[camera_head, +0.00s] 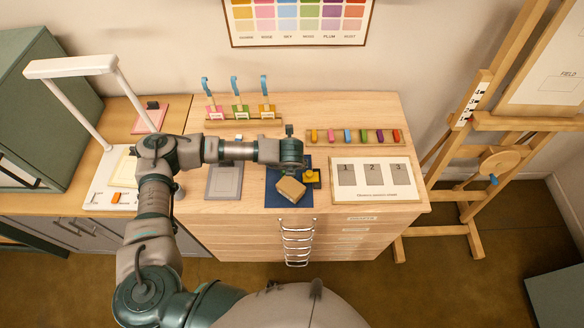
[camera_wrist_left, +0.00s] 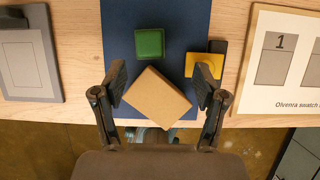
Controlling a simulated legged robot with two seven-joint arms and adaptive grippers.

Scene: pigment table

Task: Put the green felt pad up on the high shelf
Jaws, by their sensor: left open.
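A green square pad (camera_wrist_left: 149,43) lies on the blue mat (camera_wrist_left: 115,30) in the left wrist view; in the head view my arm hides it. My left gripper (camera_wrist_left: 160,84) is open above the mat, in the head view over its upper part (camera_head: 290,168). A tan block (camera_wrist_left: 157,98) sits turned at an angle between and below the open fingers, just on the near side of the green pad. It also shows in the head view (camera_head: 291,189). I cannot make out a high shelf in either view. My right gripper is not in view.
A yellow piece (camera_wrist_left: 203,68) stands beside the right finger. A white card (camera_head: 376,181) with numbered squares lies to the right, a grey tray (camera_head: 223,182) to the left. Behind are a row of coloured sticks (camera_head: 355,137) and a rack with blue-topped tools (camera_head: 242,122).

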